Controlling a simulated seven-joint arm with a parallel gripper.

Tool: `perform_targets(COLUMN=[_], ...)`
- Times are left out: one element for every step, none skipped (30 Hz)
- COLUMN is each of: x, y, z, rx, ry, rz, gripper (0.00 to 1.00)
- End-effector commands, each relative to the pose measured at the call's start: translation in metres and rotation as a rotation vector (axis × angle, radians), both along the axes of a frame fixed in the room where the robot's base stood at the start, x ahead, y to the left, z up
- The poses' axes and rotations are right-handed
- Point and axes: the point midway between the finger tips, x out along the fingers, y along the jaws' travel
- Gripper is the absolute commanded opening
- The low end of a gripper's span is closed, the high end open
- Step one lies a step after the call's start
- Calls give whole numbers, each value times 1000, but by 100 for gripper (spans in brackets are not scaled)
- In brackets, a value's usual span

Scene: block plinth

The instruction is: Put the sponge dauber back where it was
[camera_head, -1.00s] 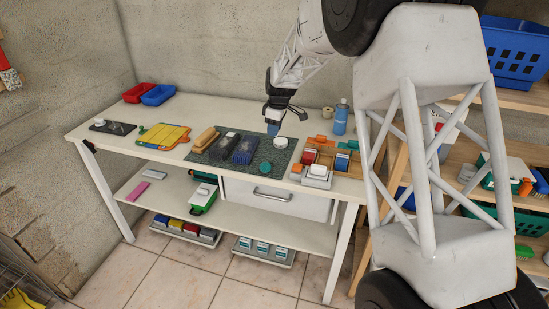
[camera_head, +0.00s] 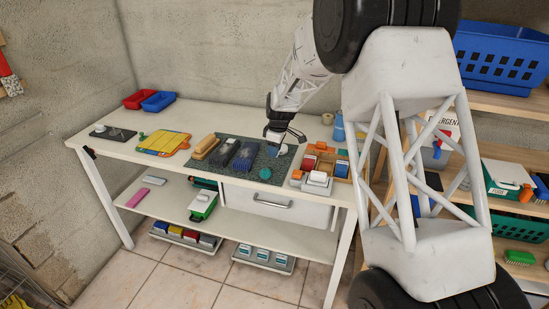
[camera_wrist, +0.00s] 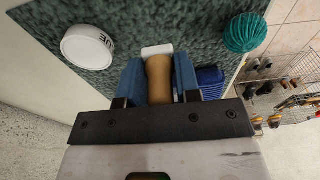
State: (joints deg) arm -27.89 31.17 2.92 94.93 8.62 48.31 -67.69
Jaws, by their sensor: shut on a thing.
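My gripper (camera_wrist: 158,64) is shut on the sponge dauber (camera_wrist: 158,82), which has a tan handle and a white end. The blue fingers press on both sides of the handle. In the head view my gripper (camera_head: 274,137) is low over the dark green mat (camera_head: 284,165), near its back right part. The dauber is mostly hidden there. I cannot tell whether its white end touches the mat. A round white tin with dark letters (camera_wrist: 88,47) is on the mat, beside the held dauber. A ribbed teal ball (camera_wrist: 245,33) also lies on the mat.
Dark and blue brushes (camera_head: 244,157) and a tan brush (camera_head: 206,146) lie left of my gripper. A wooden tray (camera_head: 341,168) with colored blocks is at the right, near a blue bottle (camera_head: 339,127). A yellow folder (camera_head: 162,143) lies further left. Free tabletop shows behind the mat.

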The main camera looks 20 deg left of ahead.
Motion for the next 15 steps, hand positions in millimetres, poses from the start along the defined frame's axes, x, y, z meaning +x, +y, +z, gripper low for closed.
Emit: perform_targets(x=[0, 0, 0, 0, 0, 0, 0, 0, 0, 0, 0, 0, 0, 0, 0], y=[0, 0, 0, 0, 0, 0, 0, 0, 0, 0, 0, 0, 0, 0, 0], z=[0, 0, 0, 0, 0, 0, 0, 0, -1, -2, -4, -6, -9, -12, -16], rx=[0, 0, 0, 0, 0, 0, 0, 0, 0, 0, 0, 0, -1, -1, -1], ry=[0, 0, 0, 0, 0, 0, 0, 0, 0, 1, 1, 1, 2, 2, 2], rz=[0, 0, 0, 0, 0, 0, 0, 0, 0, 0, 0, 0, 0, 0, 0], gripper=[7, 7, 7, 7, 7, 7, 7, 7, 7, 7, 7, 7, 7, 7, 7])
